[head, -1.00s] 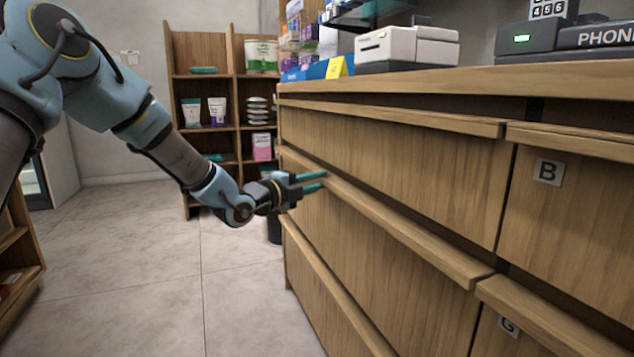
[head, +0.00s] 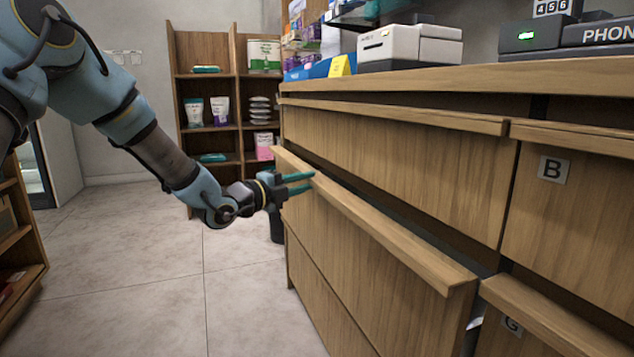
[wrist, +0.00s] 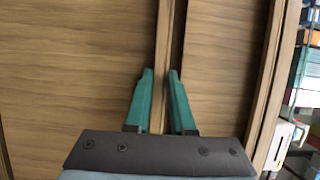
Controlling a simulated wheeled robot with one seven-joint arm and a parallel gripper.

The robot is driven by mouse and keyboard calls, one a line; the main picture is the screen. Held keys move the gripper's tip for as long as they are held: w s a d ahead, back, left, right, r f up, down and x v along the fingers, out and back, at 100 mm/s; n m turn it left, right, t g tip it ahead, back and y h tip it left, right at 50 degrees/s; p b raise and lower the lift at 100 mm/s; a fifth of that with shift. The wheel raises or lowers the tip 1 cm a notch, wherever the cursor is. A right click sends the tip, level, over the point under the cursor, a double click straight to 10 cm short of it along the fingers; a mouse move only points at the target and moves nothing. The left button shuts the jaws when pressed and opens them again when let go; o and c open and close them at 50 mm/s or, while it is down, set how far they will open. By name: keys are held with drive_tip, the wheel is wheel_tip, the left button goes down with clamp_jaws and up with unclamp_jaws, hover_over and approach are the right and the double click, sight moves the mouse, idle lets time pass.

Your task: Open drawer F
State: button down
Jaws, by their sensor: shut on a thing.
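My gripper (head: 300,184) is shut on the top lip of a wide wooden drawer (head: 372,250), the second one down in the left column. No letter shows on this drawer's front, so I cannot read whether it is F. The drawer stands partly open, with a dark gap behind its top edge. In the wrist view the teal fingertips (wrist: 160,98) sit on either side of the lip (wrist: 165,60).
The closed drawer above (head: 400,165) overhangs the gap. Drawers labelled B (head: 553,170) and G (head: 512,326) are to the right. A printer (head: 408,44) stands on the counter top. The floor (head: 150,280) to the left is clear.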

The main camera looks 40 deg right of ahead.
drive_tip(key=w+a, duration=0.3)
drive_tip(key=a, duration=0.5)
drive_tip(key=w+a, duration=0.3)
drive_tip(key=a, duration=0.5)
drive_tip(key=shift+w+a, duration=0.3)
drive_tip(key=c, duration=0.8)
unclamp_jaws()
drive_tip(key=shift+o, duration=0.2)
drive_tip(key=a+p, duration=0.1)
drive_tip(key=a, duration=0.9)
drive_tip(key=shift+s+a+p, duration=0.15)
drive_tip(key=shift+a+p, duration=0.2)
drive_tip(key=shift+a, duration=0.05)
